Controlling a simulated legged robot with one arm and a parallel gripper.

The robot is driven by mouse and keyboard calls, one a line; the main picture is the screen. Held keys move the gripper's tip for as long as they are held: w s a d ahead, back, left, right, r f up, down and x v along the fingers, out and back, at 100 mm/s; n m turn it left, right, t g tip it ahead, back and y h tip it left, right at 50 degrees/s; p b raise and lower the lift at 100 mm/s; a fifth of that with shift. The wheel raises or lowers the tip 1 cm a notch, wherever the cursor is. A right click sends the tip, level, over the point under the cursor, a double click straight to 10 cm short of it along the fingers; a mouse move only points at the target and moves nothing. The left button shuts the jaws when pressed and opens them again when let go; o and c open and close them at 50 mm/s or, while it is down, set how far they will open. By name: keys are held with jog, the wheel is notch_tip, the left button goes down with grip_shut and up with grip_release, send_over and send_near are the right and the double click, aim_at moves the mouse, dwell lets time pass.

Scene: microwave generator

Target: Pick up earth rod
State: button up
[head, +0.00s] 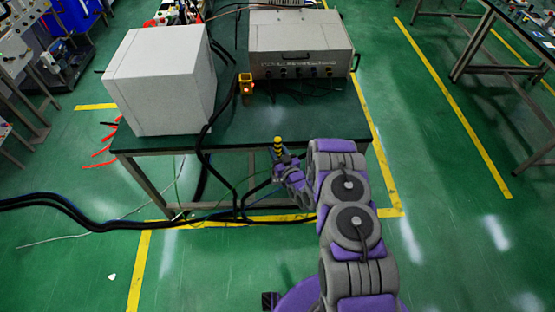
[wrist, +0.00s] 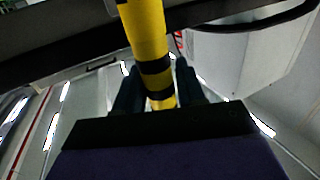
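The earth rod, yellow with black bands, shows its upper end (head: 278,146) near the front edge of the table in the head view. In the wrist view the rod (wrist: 146,35) runs from the top edge down between my two fingers. My gripper (head: 281,161) is at the rod just below its yellow top. In the wrist view the dark fingers of my gripper (wrist: 158,88) lie on both sides of the rod, which fills the gap between them. The rod's lower part is hidden by my gripper and arm in the head view.
Black cables (head: 95,222) run over the table's front and along the floor.

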aim_at(278, 138)
grip_shut()
jog(key=shift+r, duration=0.1)
dwell(0.5)
jog(key=shift+r+p, duration=1.05)
jog(key=shift+r, duration=5.05)
